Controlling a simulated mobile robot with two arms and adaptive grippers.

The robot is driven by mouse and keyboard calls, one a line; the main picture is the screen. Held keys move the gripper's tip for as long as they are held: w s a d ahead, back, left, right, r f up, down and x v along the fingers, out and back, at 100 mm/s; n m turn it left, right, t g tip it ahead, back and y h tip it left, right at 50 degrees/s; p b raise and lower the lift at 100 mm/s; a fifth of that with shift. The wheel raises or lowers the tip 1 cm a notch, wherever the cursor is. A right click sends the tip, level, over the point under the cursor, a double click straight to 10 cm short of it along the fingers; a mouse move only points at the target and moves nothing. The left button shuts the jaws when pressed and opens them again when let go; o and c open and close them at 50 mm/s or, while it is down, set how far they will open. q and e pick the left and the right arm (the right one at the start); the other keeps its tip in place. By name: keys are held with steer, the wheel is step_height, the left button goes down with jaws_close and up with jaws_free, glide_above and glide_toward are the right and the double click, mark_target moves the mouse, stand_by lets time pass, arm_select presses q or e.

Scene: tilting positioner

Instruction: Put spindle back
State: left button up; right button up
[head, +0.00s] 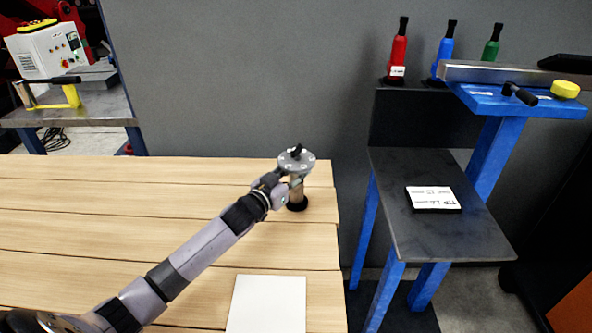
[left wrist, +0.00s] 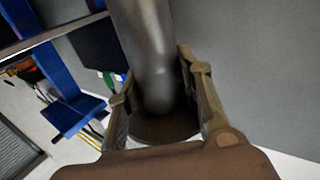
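The spindle (head: 297,188) stands upright near the right end of the wooden table. It has a grey disc-shaped flange on top with a black knob, a metallic shaft and a dark round base. My left gripper (head: 286,187) reaches it from the left, with its fingers at the shaft just below the flange. In the left wrist view the grey shaft (left wrist: 152,55) lies between the two fingers of my left gripper (left wrist: 160,75). Whether both fingers press on it I cannot tell. My right gripper is not in view.
A white sheet (head: 266,304) lies at the table's front right. Beyond a gap stands a dark-topped blue stand (head: 480,225) with a labelled white block (head: 433,198). Red, blue and green bottles (head: 398,52) stand behind it. The table's left part is clear.

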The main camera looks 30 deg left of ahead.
arm_select(q)
steer(key=o, duration=0.4)
steer(key=shift+o, duration=0.2)
steer(key=shift+s+r, duration=0.1)
steer(key=shift+r, duration=0.05)
